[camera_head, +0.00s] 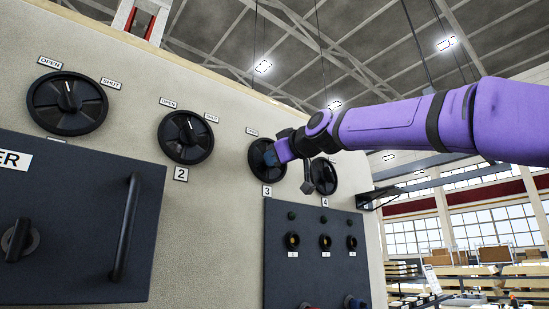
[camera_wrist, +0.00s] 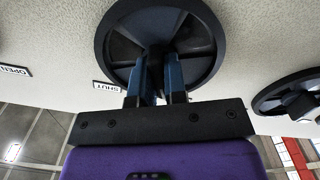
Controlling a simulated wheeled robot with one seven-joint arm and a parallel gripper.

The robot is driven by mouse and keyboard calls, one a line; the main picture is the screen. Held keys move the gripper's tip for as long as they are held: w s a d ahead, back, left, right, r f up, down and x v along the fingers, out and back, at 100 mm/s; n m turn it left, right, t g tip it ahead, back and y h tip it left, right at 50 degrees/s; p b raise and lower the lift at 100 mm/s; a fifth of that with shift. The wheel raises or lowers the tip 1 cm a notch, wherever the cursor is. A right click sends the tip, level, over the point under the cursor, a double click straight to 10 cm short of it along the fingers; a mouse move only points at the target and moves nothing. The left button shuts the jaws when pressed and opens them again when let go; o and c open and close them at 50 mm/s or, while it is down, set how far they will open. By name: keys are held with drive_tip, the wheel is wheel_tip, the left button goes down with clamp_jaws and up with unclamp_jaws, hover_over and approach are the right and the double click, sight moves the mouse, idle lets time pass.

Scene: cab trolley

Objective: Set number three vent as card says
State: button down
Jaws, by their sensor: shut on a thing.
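The number three vent is a round black handwheel (camera_head: 258,160) on the beige cab wall, above its "3" label (camera_head: 267,191). My gripper (camera_head: 273,155) reaches it from the right and covers part of it. In the wrist view the wheel (camera_wrist: 205,62) fills the top, and my blue fingers (camera_wrist: 155,75) are shut on the bar across its middle. An OPEN label (camera_wrist: 14,71) and a SHUT label (camera_wrist: 108,87) sit beside the wheel. The white pointer mark of this wheel is hidden. I see no readable card.
Similar wheels, number one (camera_head: 67,103) and number two (camera_head: 186,137), stand to the left; number four (camera_head: 323,176) is close on the right, partly behind my arm. Below are a dark door with a long handle (camera_head: 126,228) and a dark switch panel (camera_head: 330,275).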

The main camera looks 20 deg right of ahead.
drive_tip(key=shift+m, duration=0.3)
drive_tip(key=m, duration=1.1)
drive_tip(key=shift+f, duration=0.1)
idle(0.3)
drive_tip(key=c, duration=1.2)
unclamp_jaws()
drive_tip(key=shift+o, duration=0.2)
